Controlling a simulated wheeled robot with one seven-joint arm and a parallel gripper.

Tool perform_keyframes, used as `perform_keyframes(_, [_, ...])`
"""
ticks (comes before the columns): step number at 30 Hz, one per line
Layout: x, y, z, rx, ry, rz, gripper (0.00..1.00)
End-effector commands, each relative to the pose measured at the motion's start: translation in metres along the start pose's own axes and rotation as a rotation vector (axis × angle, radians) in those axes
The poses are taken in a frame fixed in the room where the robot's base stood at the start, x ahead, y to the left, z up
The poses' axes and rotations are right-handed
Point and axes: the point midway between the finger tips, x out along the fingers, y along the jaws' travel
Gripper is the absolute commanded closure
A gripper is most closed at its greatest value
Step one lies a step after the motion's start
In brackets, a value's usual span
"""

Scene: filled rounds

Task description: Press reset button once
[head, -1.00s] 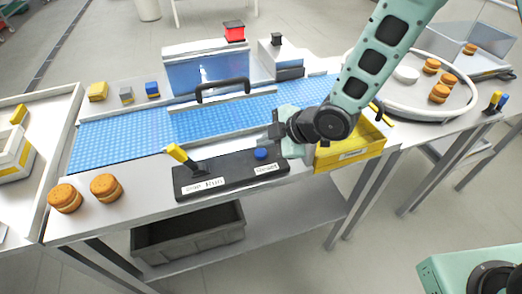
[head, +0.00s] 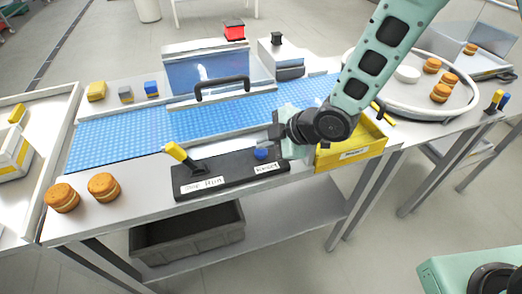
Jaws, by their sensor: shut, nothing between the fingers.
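A black control panel (head: 225,178) lies along the front edge of the conveyor table. At its right end is a round blue button (head: 261,153), with a white label (head: 267,168) just in front of it that seems to read RESET. A yellow-handled lever (head: 178,153) stands at the panel's left end, behind another white label. My gripper (head: 279,138) is shut and empty, just right of and above the blue button. Whether it touches the button cannot be told, and its fingertips are partly hidden by my wrist.
A yellow bin (head: 352,155) stands close right of my gripper. A blue conveyor (head: 120,138) with a black-handled clear guard (head: 205,75) runs behind the panel. Two filled rounds (head: 103,186) lie left of the panel. A white round turntable (head: 415,100) with several rounds is at right.

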Motion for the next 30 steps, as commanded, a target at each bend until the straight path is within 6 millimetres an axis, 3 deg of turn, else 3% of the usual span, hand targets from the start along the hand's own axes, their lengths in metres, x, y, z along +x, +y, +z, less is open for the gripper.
perform_keyframes(30, [0.0065,-0.0048,0.0048,0.000,0.000,0.000,1.00])
